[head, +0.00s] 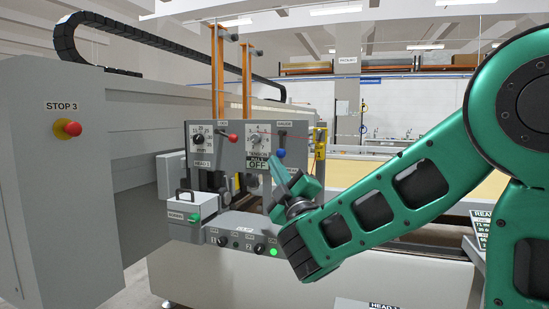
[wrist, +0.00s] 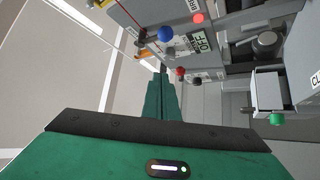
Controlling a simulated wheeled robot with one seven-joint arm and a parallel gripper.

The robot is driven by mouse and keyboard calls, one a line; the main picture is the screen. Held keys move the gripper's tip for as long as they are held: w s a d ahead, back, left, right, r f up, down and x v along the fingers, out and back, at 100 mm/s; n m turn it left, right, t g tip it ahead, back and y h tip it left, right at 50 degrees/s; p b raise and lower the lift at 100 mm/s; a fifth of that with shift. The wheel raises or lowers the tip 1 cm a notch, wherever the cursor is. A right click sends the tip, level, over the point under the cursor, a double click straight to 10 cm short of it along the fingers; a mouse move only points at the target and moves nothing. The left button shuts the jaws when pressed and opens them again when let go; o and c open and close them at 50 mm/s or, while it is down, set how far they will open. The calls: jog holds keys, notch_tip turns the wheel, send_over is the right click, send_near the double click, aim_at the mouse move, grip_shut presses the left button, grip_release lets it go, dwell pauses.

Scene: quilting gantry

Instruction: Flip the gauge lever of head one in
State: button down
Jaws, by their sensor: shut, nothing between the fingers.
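The head one panel (head: 205,161) carries two dials and two ball-ended levers. The gauge lever (head: 281,153) has a blue ball, hanging below the gauge label at the panel's right. In the wrist view its blue ball (wrist: 165,33) is just beyond my fingertips, with a visible gap in that picture. The other lever has a red ball (head: 233,138); it also shows in the wrist view (wrist: 198,18). My gripper (head: 276,165) is shut and empty, just below and beside the blue ball; its closed fingers (wrist: 160,76) point toward the panel. Contact is not clear.
A small display reading OFF (head: 257,163) is left of the blue ball. A grey box with a handle (head: 192,208) and a lower control console (head: 238,232) stand below. A yellow tag (head: 320,135) hangs at the right. A red stop button (head: 71,128) is on the left cabinet.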

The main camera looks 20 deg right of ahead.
aim_at(281, 145)
jog(key=d+x, duration=0.1)
jog(key=x, duration=0.9)
jog(key=shift+s+d+f, duration=0.25)
jog(key=shift+d+f, duration=0.9)
jog(key=shift+f, duration=0.1)
